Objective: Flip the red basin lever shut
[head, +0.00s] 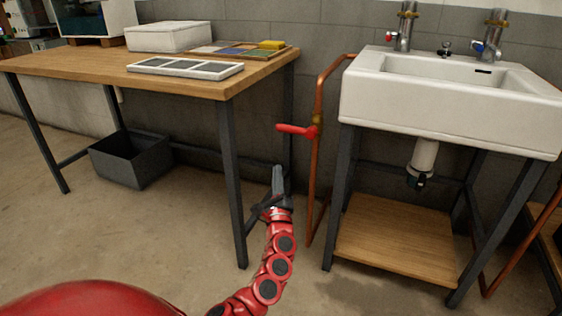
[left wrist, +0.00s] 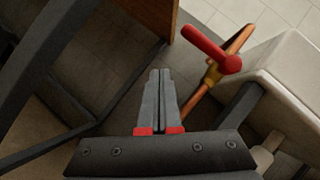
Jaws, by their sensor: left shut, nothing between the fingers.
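The red basin lever (head: 297,130) sits on a brass valve on the copper pipe (head: 316,170), left of the basin. In the head view it sticks out to the left, nearly level and across the pipe. In the left wrist view the red lever (left wrist: 211,49) is at the upper right, beyond the fingertips. My left gripper (head: 278,172) is shut and empty, below and a little left of the lever, apart from it. Its closed fingers (left wrist: 160,75) also show in the left wrist view. My right gripper is not in view.
A wooden table (head: 170,82) with trays stands at the left, its dark leg (head: 233,180) close to my left arm. The white basin (head: 450,105) stands right of the pipe, over a wooden shelf (head: 395,240). A grey bin (head: 131,160) is under the table.

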